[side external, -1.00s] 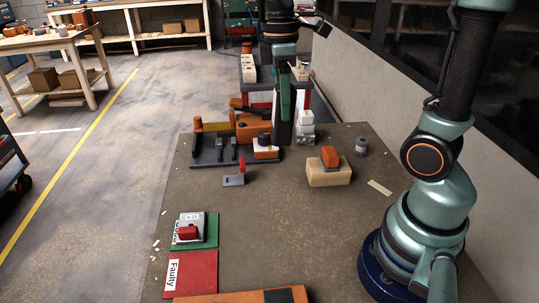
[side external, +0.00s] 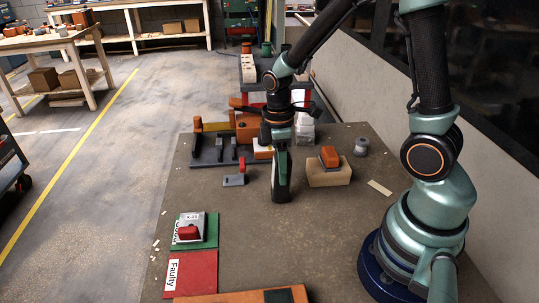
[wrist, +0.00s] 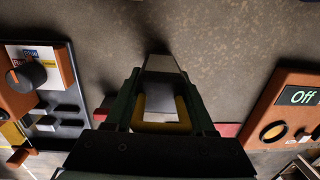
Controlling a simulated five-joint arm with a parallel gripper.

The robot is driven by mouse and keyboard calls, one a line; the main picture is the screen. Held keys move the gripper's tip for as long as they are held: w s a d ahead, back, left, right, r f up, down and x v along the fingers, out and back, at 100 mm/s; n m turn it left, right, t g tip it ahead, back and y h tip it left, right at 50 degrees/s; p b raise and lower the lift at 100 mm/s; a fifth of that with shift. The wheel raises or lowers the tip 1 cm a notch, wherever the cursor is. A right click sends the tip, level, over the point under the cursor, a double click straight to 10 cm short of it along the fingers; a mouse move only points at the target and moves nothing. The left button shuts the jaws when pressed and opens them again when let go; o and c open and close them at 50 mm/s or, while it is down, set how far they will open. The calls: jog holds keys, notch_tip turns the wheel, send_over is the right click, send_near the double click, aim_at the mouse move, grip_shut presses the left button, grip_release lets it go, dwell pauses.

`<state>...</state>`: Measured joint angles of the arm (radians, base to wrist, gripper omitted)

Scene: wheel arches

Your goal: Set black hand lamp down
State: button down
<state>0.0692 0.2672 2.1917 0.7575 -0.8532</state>
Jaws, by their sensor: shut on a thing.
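My gripper (side external: 281,190) points down over the middle of the grey-brown table, between the small grey piece with a red lever and the pale wooden block. It is low, close to the table top; I cannot tell whether what it holds touches the surface. In the wrist view my gripper (wrist: 161,85) is shut on the black hand lamp (wrist: 158,64), which shows as a dark body with a grey face between the green fingers. In the side view the lamp is mostly hidden by the fingers.
The table (side external: 250,240) is bare in front of my gripper. A wooden block (side external: 328,176) with an orange item stands to the right, a grey roll (side external: 361,147) beyond it. A dark slotted rack (side external: 212,152) is behind left. A red Faulty pad (side external: 195,275) lies front left.

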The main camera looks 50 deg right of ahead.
jog(key=shift+f, duration=0.2)
jog(key=shift+c, duration=1.2)
grip_release()
jog(key=r, duration=0.7)
jog(key=w+a+r, duration=0.1)
jog(key=r, duration=0.3)
jog(key=shift+r, duration=0.65)
jog(key=s+a+r+m+t, duration=0.1)
jog(key=s+r+m+t, duration=0.3)
jog(key=m, duration=0.5)
jog(key=shift+s+r+t, duration=0.4)
jog(key=shift+r+t, duration=0.5)
jog(key=shift+t, duration=0.3)
